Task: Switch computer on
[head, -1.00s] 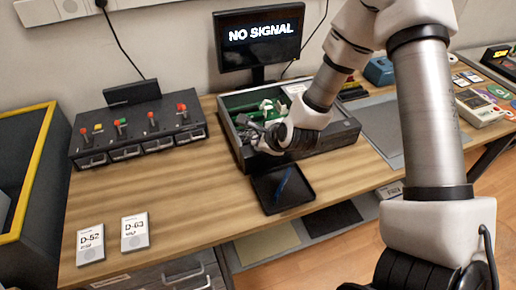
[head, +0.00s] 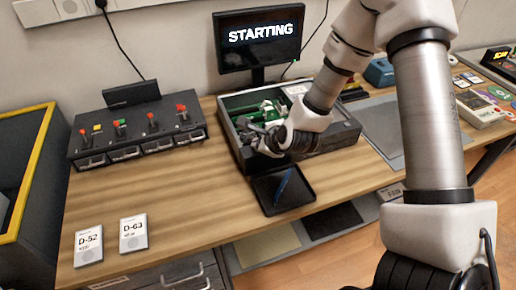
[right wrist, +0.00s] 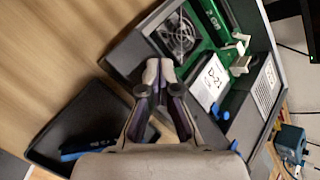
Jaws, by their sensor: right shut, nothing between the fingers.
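The computer is an open dark case (head: 335,133) on the wooden table, with a green board and a fan inside; it also shows in the right wrist view (right wrist: 125,50). The monitor (head: 258,38) behind it reads "STARTING". In the head view my right wrist hides part of the case front. My left gripper is not in view.
A black tray (head: 304,196) with a blue tool lies before the case. A dark switch box (head: 138,136) stands at the left, with two cards, D-52 (head: 88,246) and D-63 (head: 134,234), in front. A grey mat (head: 372,125) lies right of the case. The table's left middle is clear.

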